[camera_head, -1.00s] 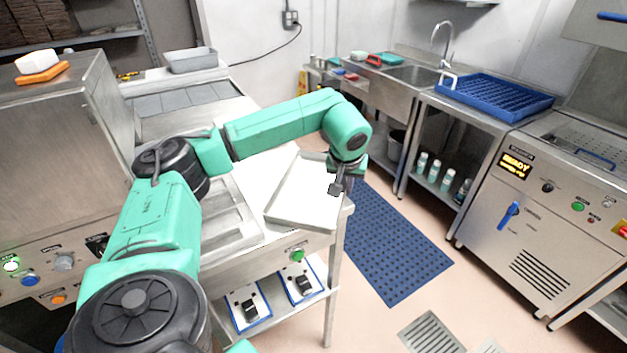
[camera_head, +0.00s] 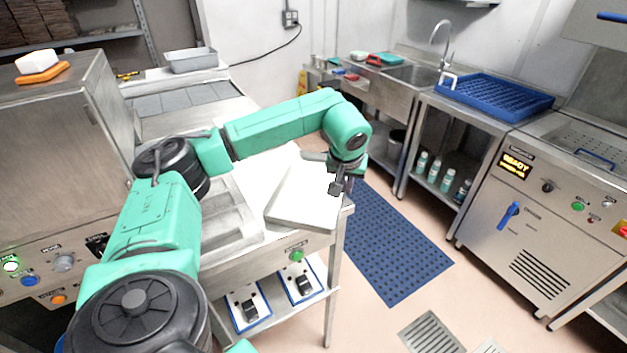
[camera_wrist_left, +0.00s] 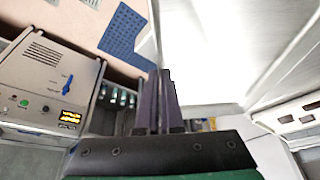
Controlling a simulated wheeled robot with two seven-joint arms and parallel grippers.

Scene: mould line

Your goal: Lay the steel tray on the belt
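The steel tray (camera_head: 298,203) is a shallow, pale rectangle at the front right end of the steel bench. My left gripper (camera_head: 338,187) is at the tray's right edge, with its fingers pointing down. In the left wrist view the two fingers (camera_wrist_left: 160,95) are close together at the tray's edge, and the tray (camera_wrist_left: 205,50) fills the upper middle. The fingers appear shut on its rim. The tray looks slightly tilted; whether it touches the surface below is unclear. I cannot clearly make out the belt; a pale surface (camera_head: 262,165) lies behind the tray. My right gripper is not in view.
A steel machine (camera_head: 60,150) with buttons stands at the left. A grey bin (camera_head: 190,60) sits at the back. A blue mat (camera_head: 395,245) covers the floor right of the bench. A blue rack (camera_head: 495,97) and a control cabinet (camera_head: 540,230) stand at the right.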

